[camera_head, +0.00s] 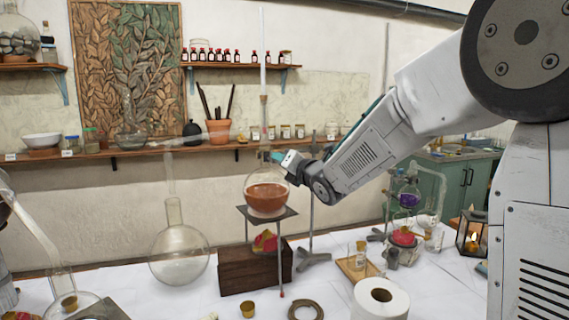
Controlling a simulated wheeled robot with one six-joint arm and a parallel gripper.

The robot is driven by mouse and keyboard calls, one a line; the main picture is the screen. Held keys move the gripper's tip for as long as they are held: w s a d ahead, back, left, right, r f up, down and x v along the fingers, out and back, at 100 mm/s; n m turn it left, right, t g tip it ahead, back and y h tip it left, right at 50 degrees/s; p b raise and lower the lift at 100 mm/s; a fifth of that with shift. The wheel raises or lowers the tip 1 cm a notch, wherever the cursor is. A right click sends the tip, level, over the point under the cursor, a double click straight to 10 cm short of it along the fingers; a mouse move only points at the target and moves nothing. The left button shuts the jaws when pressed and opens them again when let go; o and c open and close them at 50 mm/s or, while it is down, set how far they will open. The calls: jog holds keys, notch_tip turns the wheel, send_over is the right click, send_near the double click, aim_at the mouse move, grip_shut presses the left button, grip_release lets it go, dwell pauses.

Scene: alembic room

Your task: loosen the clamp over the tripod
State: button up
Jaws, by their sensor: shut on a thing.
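The tripod (281,213) is a dark square plate on thin legs, standing at and over a brown wooden block. A round flask (267,197) with orange-brown liquid sits upright on it, with a stopper and a tall glass tube above its neck. A stand rod (311,215) rises just right of the tripod from a grey base. The clamp (277,157), a small teal part, shows at the flask's neck. My gripper (290,160) reaches in from the right and is shut at the clamp. Its fingertips are tiny here, and the exact part held is hard to see.
A large empty round flask (180,250) stands left of the tripod. In front are a cork ring (305,309), a small cork (248,309) and a white paper roll (380,299). A wooden tray (357,269) with a vial and a purple flask (409,196) are on the right.

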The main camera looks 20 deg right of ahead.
jog(key=shift+f, duration=0.1)
jog(key=o, duration=1)
jog(key=v, duration=0.7)
jog(key=shift+s+d, duration=0.1)
jog(key=shift+s, duration=0.3)
